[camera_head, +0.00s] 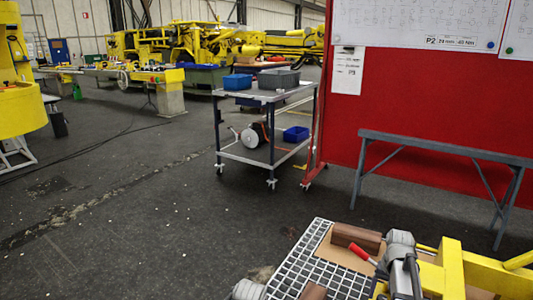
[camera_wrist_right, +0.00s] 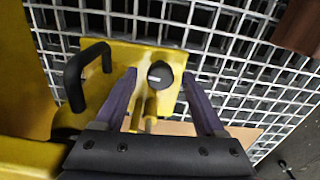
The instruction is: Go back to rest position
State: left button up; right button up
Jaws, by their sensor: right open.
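In the right wrist view my right gripper (camera_wrist_right: 158,75) is open, with its two purple fingers spread apart. A black round knob (camera_wrist_right: 160,75) on a yellow plate (camera_wrist_right: 135,57) shows between the fingertips; I cannot tell how far below them it lies. Nothing is held between the fingers. A black handle (camera_wrist_right: 86,75) stands to the left of the fingers. In the head view a grey arm link of mine shows at the lower right over the yellow part (camera_head: 452,270), and the right fingers cannot be made out there. My left gripper is not in view.
A white grid surface (camera_head: 320,272) carries brown blocks (camera_head: 357,238) and a red-handled tool (camera_head: 362,254). A grey bench (camera_head: 450,146) stands before a red panel (camera_head: 430,95). A cart (camera_head: 265,155) with blue and grey bins stands farther back. The floor at left is open.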

jog(key=m, duration=0.9)
jog(key=shift+a, duration=0.1)
dwell(0.4)
